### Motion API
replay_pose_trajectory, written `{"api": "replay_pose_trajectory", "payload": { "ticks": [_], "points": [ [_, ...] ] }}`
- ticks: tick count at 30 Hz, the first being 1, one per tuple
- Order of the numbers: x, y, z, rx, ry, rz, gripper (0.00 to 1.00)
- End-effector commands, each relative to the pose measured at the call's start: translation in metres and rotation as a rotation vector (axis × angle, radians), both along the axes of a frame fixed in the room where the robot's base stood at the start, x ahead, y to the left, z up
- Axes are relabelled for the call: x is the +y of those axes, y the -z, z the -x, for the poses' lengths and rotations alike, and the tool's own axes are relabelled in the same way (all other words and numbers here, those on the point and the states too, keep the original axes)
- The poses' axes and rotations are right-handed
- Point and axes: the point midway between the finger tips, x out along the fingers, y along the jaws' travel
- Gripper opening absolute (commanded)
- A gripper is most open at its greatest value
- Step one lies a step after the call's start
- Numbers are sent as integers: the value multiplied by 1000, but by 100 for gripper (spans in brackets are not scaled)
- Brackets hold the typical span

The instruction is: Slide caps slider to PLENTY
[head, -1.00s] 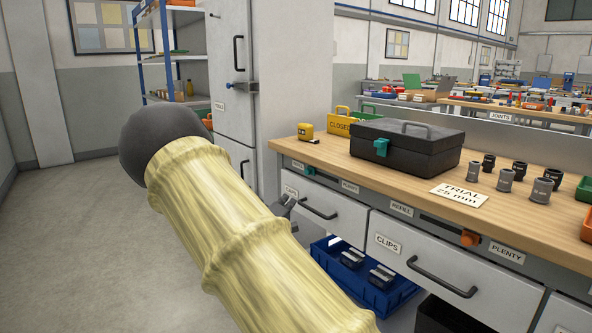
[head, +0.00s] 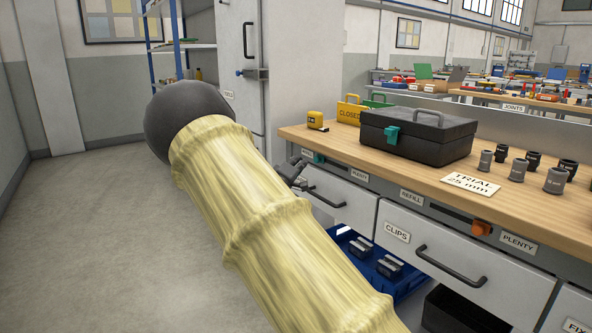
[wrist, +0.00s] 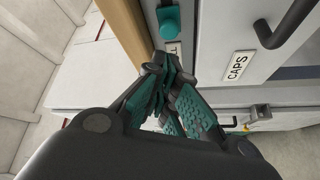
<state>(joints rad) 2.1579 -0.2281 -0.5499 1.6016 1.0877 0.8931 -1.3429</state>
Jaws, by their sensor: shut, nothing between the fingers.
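The caps slider's teal knob (head: 318,158) is on the bench front rail above the CAPS drawer, at the left end of its slot, beside a small label that is hard to read. The PLENTY label (head: 359,175) is to the right of the slot. In the wrist view the teal knob (wrist: 171,22) is just beyond my fingertips. My gripper (wrist: 160,68) is shut and empty, with a small gap to the knob. In the head view my gripper (head: 295,168) is just left of the knob, partly hidden by my arm.
The CAPS drawer handle (wrist: 288,24) juts out near my gripper. A second slider with an orange knob (head: 481,228) is further right, above the CLIPS drawer (head: 450,262). A blue crate (head: 405,284) is below. A black toolbox (head: 420,135) stands on the bench.

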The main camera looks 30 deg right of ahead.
Motion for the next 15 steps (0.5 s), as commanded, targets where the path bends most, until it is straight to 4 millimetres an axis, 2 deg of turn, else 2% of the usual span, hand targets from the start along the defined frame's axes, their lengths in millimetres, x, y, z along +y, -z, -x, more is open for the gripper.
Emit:
{"api": "replay_pose_trajectory", "payload": {
  "ticks": [6,15],
  "points": [
    [-28,-3,-18,-2,1,-1,0],
    [-46,-8,-31,-1,0,1,0]
  ]
}}
